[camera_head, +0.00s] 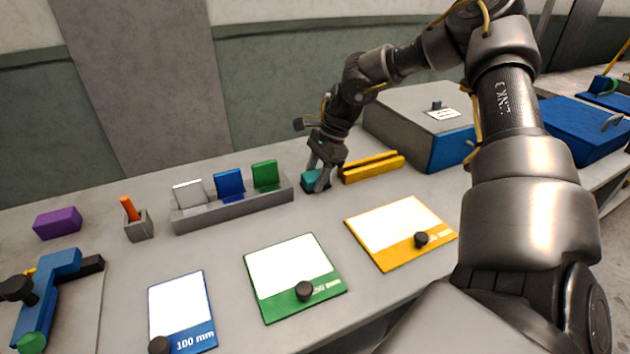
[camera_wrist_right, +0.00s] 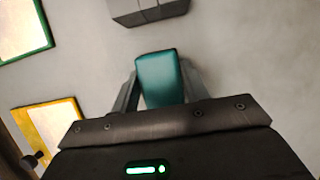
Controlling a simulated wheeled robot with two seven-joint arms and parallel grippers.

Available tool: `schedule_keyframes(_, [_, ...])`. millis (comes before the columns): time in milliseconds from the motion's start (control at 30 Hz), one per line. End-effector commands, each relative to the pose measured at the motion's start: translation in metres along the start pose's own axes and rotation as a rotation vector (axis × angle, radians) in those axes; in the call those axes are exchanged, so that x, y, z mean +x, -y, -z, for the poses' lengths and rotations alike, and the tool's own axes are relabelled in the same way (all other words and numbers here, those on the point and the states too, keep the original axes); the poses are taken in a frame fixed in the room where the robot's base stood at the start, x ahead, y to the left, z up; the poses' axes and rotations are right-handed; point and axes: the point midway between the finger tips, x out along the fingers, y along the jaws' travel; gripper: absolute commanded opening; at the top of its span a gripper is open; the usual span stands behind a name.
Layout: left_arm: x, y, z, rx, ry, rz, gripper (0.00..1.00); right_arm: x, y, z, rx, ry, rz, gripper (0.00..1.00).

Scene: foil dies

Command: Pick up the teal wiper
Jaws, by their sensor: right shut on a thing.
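The teal wiper (camera_head: 309,180) is a small block at the back of the bench, just right of the grey slotted rack. My right gripper (camera_head: 318,183) reaches down over it and is shut on it. In the right wrist view the teal wiper (camera_wrist_right: 158,78) sits between the two fingers of the right gripper (camera_wrist_right: 160,88). Whether the wiper touches the bench is hard to tell. My left gripper is not in view.
The grey rack (camera_head: 235,207) holds white, blue and green plates close to the gripper's left. Yellow bars (camera_head: 371,167) lie close on its right, before a grey box (camera_head: 405,120). Blue, green (camera_head: 322,287) and yellow-edged cards lie in front. A blue press (camera_head: 48,290) stands far left.

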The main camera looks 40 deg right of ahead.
Motion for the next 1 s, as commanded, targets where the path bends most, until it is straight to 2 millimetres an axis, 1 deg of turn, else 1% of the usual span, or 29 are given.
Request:
schedule_keyframes(367, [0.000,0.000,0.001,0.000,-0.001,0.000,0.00,-0.004,0.000,-0.002,-0.001,0.000,0.001,0.20])
schedule_keyframes(467, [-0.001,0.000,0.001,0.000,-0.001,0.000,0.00,-0.011,0.001,-0.005,-0.002,0.000,0.002,0.20])
schedule_keyframes(567, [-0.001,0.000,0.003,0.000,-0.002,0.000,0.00,-0.024,0.001,-0.011,-0.002,0.000,0.004,0.20])
schedule_keyframes(600, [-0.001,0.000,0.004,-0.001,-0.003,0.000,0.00,-0.031,0.001,-0.013,-0.002,0.000,0.005,0.20])
schedule_keyframes(667, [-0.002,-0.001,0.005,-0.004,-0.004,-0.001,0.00,-0.037,-0.007,-0.024,-0.005,0.001,0.003,0.20])
schedule_keyframes(900, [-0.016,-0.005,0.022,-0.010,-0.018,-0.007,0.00,-0.073,-0.039,-0.067,-0.005,-0.001,0.004,0.20])
schedule_keyframes(1000, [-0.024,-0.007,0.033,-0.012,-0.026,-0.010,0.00,-0.074,-0.058,-0.085,-0.006,0.000,0.001,0.20])
